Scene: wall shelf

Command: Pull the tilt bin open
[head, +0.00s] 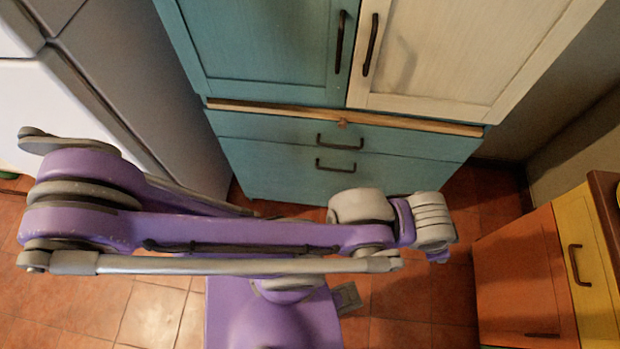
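A teal cabinet (262,180) stands ahead. Its lower front has two stacked panels, an upper one (260,128) and a lower one (270,170), each with a dark bar handle. The upper handle (340,143) and lower handle (336,166) sit close together. Both panels look closed; which one is the tilt bin I cannot tell. My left arm crosses the view from the left, and its grey ribbed end (433,222) hangs over the floor, right of and nearer than the handles, apart from them. Its fingertips are not clearly visible. My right gripper is not in view.
A teal door (260,50) and a cream door (455,50) are above, with a wooden ledge (415,123) below them. A grey fridge-like unit (140,70) stands left. An orange cabinet (520,275) with a yellow front (585,265) stands right. Tiled floor (400,305) lies between.

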